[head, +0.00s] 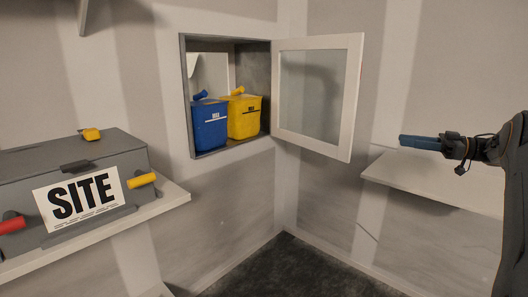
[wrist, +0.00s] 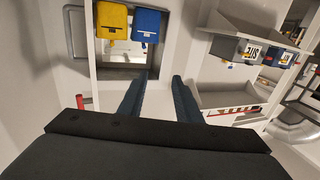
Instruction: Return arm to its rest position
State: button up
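My gripper (head: 402,140) is at the right of the head view, held out level to the left in the air above the right shelf's height. In the wrist view its two dark blue fingers (wrist: 162,78) stand apart with nothing between them, so it is open and empty. My arm comes in from the right edge, partly cut off by the frame.
A wall cabinet (head: 186,120) holds a blue bin (head: 209,128) and a yellow bin (head: 244,119). Its glazed door (head: 348,95) stands open between cabinet and gripper. A grey SITE box (head: 130,160) sits on the left shelf (head: 165,201). The right shelf (head: 430,178) looks bare.

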jog(key=w+a+r+m+t+h+p, duration=0.1)
jog(key=w+a+r+m+t+h, duration=0.3)
jog(key=w+a+t+h, duration=0.15)
jog(key=w+a+r+m+t+h, duration=0.3)
jog(key=w+a+m+t+h, duration=0.1)
jog(key=w, duration=0.3)
jog(key=s+a+f+m+g+h, duration=0.25)
jog(key=s+f, duration=0.35)
jog(key=s, duration=0.3)
jog(key=s+a+f+m+g+h+p, duration=0.1)
jog(key=s+a+f+g+h, duration=0.3)
jog(key=s, duration=0.4)
jog(key=s+a+f+m+g+h, duration=0.2)
jog(key=s+a+f+g, duration=0.15)
jog(key=s+f, duration=0.45)
jog(key=s+a+f+g, duration=0.1)
jog(key=s+a+g, duration=0.1)
jog(key=s, duration=0.7)
jog(key=s+a+f+g+y, duration=0.1)
jog(key=s+a, duration=0.3)
jog(key=s, duration=0.6)
jog(key=s+a+f+g+p, duration=0.1)
jog(key=s+a+f+g, duration=0.2)
jog(key=s, duration=0.7)
jog(key=shift+a+f+g+y, duration=0.2)
jog(key=shift+g+y, duration=0.1)
jog(key=shift+g, duration=0.15)
